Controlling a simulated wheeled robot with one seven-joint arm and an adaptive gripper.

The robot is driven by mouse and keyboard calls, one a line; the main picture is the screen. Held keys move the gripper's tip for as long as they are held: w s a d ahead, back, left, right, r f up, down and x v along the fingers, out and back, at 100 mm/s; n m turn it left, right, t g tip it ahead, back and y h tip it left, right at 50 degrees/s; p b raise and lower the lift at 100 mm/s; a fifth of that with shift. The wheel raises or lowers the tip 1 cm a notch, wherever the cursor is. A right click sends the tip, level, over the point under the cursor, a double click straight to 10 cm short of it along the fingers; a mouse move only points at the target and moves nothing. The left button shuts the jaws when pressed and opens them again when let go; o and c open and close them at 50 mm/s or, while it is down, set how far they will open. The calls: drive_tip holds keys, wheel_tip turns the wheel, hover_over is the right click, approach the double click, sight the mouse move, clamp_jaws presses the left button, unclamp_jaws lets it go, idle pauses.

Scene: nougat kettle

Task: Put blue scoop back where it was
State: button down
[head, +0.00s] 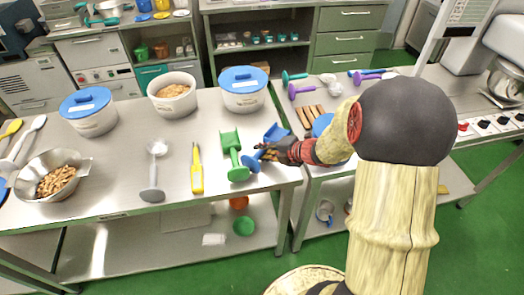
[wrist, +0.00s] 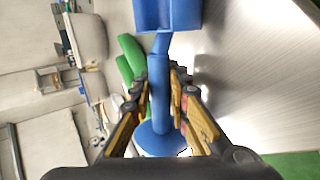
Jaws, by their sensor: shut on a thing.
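The blue scoop (head: 276,132) is at the right end of the long steel table, just right of the green scoop (head: 231,150). My gripper (head: 264,152) comes in from the right and is shut around the blue scoop's handle. In the wrist view, the fingers (wrist: 161,90) lie on both sides of the handle of the blue scoop (wrist: 167,16), with its square bowl beyond and its round blue handle end below. The green scoop (wrist: 130,58) is close behind, to the left. I cannot tell whether the blue scoop touches the table.
A yellow-handled tool (head: 197,170) and a grey scoop (head: 152,180) lie left of the green scoop. Blue-lidded tubs (head: 243,95), an open tub of nuts (head: 172,105) and a steel bowl (head: 68,165) stand on the table. A second table (head: 310,165) adjoins at right, beyond a gap.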

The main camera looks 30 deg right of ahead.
drive_tip(key=shift+f+b, duration=0.45)
drive_tip(key=shift+f, duration=0.15)
drive_tip(key=c, duration=1.6)
unclamp_jaws()
drive_tip(key=shift+s, duration=0.1)
